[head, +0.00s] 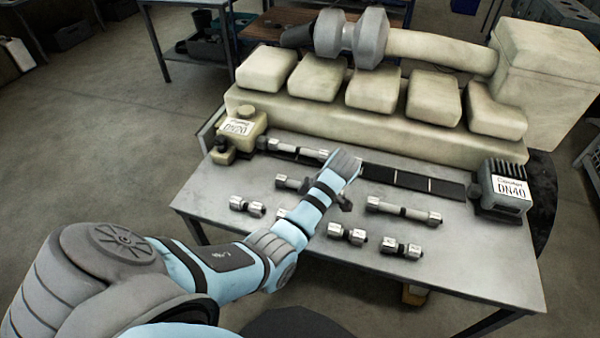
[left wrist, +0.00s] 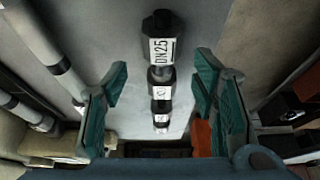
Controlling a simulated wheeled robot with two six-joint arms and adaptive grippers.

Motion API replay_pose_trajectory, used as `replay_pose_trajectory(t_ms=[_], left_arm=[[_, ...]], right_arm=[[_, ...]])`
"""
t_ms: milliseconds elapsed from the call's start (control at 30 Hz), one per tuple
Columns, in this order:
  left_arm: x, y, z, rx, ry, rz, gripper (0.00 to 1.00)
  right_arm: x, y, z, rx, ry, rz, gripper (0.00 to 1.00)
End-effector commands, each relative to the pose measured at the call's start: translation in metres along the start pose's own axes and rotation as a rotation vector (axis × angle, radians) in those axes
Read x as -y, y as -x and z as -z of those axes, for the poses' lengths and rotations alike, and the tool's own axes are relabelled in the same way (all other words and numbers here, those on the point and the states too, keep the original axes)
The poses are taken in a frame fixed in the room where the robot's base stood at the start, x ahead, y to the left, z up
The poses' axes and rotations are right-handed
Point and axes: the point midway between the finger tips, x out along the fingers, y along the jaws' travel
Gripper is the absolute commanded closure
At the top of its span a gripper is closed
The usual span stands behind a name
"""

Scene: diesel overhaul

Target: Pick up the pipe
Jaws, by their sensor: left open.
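Several grey pipes with bright collars and dark ends lie on the metal table. In the head view one pipe (head: 290,183) is partly hidden behind my left arm, and a longer pipe (head: 404,210) lies to the right. In the left wrist view a pipe labelled DN25 (left wrist: 160,50) lies in line between the two teal fingers. My left gripper (left wrist: 162,75) is open, its fingers on either side of that line and apart from it. My right gripper is out of view.
Small pipes (head: 347,234) and (head: 401,248) lie near the front. A dark strip (head: 410,178) holds a long pipe (head: 295,148) at its left. A beige engine block (head: 350,115) is behind. A yellowish unit (head: 241,128) and a DN40 unit (head: 505,188) stand at the sides.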

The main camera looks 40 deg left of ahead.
Motion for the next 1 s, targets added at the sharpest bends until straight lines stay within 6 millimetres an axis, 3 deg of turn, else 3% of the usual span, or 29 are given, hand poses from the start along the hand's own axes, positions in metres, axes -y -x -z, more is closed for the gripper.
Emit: replay_pose_trajectory(t_ms=[100,333,667,1000], left_arm=[[0.0,-0.028,0.001,0.0,0.009,0.002,0.47],[0.0,-0.027,0.002,0.001,0.007,0.002,0.48],[0.0,-0.026,0.002,0.001,0.007,0.002,1.0],[-0.001,-0.017,0.004,0.001,0.004,0.0,1.0]], right_arm=[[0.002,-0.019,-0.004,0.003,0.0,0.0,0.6],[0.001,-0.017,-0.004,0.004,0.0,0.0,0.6],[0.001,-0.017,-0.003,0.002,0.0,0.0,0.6],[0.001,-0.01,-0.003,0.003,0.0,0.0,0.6]])
